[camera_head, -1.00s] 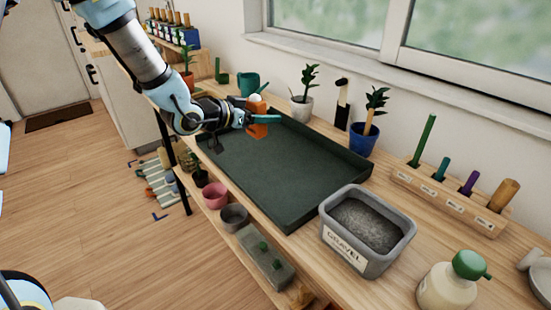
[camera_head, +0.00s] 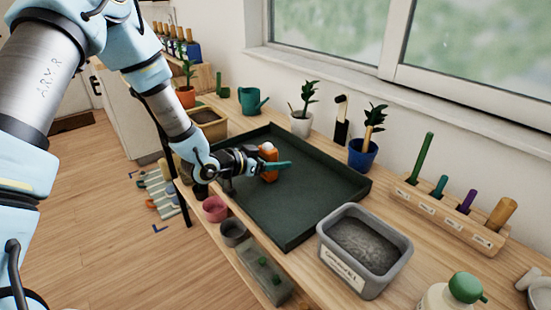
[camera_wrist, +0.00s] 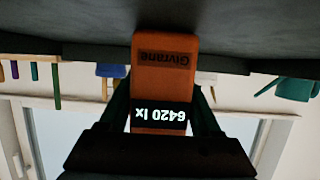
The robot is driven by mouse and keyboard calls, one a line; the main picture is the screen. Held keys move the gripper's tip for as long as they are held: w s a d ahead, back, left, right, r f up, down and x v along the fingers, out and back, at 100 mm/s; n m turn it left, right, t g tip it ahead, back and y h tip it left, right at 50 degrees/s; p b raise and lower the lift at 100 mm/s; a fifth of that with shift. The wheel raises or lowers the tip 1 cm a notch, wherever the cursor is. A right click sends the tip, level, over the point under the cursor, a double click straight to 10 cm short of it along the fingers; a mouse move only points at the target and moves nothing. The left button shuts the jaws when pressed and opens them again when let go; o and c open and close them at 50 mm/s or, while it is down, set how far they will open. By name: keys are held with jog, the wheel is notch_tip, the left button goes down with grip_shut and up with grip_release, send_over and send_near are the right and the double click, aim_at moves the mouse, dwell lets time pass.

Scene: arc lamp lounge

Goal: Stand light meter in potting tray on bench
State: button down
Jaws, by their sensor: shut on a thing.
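The light meter (camera_head: 268,172) is a small orange block with a white dome on top. It stands upright, low over or on the floor of the potting tray (camera_head: 310,185), in its left half; I cannot tell whether it touches. My gripper (camera_head: 274,166) is shut on the meter, with a finger on its near side. In the wrist view the meter (camera_wrist: 165,62) sits between the two fingers (camera_wrist: 162,118), upside down in the picture, with "Givrane" and a "6420 lx" display. The tray is dark green, shallow and otherwise empty.
A gravel tub (camera_head: 365,250) stands at the tray's near right. Potted plants (camera_head: 302,122), a blue pot (camera_head: 362,153) and a teal watering can (camera_head: 251,100) line the back. A tool rack (camera_head: 450,210) and a green-capped bottle (camera_head: 455,292) are at right.

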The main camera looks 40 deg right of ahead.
jog(key=shift+s+a+f+b, duration=0.1)
jog(key=shift+a+f+b, duration=0.15)
jog(key=shift+f+b, duration=0.45)
jog(key=shift+c, duration=0.4)
grip_release()
jog(key=shift+f, duration=0.15)
jog(key=shift+r+p, duration=0.35)
jog(key=shift+r, duration=0.05)
jog(key=shift+a+r, duration=0.15)
jog(key=shift+r, duration=0.05)
jog(key=v, duration=0.4)
jog(key=b+v, duration=0.1)
jog(key=v, duration=0.6)
jog(key=shift+a+r+b, duration=0.15)
jog(key=shift+r+b, duration=0.15)
jog(key=shift+r, duration=0.2)
